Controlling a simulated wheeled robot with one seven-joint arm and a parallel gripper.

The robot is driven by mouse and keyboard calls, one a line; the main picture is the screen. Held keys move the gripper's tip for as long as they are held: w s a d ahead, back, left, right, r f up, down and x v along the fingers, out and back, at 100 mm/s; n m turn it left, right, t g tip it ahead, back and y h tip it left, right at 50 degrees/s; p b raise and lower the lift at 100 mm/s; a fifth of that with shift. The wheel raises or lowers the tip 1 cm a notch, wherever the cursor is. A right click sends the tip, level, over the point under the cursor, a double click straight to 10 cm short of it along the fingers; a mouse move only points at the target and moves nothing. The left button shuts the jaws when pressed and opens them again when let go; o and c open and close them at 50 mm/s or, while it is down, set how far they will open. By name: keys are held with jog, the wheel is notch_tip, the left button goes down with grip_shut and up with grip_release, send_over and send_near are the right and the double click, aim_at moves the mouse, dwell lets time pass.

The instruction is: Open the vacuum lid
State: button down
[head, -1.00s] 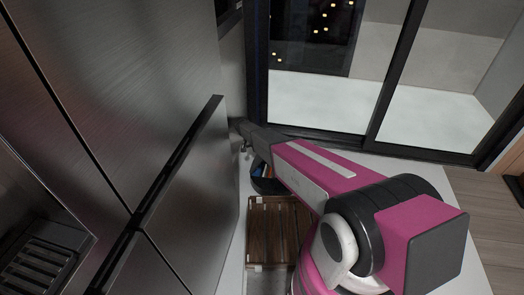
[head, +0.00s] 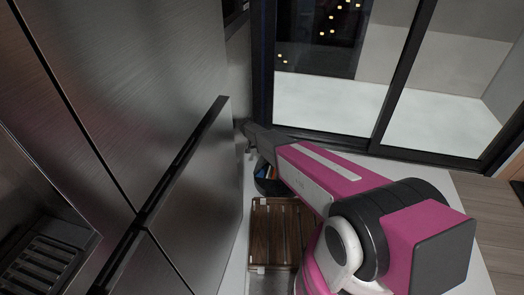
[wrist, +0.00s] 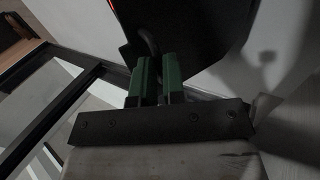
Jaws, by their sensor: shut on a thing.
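In the wrist view a large dark panel (wrist: 205,35) with angled lower corners fills the top middle. It looks like the vacuum lid. A thin curved grey handle (wrist: 150,40) stands out in front of it. My gripper (wrist: 157,63) has green fingers on either side of the handle's lower end and is shut on it. The handle's grasped end is hidden between the fingers. In the head view my gripper (head: 246,127) reaches to the far end of the counter, close to the wall, and the lid cannot be made out there.
A tall steel cabinet (head: 130,80) stands close on the left. A wooden rack (head: 275,232) and a dark bowl (head: 265,184) with coloured things lie on the white counter (head: 232,270) beneath my arm. A dark-framed glass door (head: 385,110) is behind.

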jog(key=shift+s, duration=0.1)
jog(key=c, duration=1.2)
grip_release()
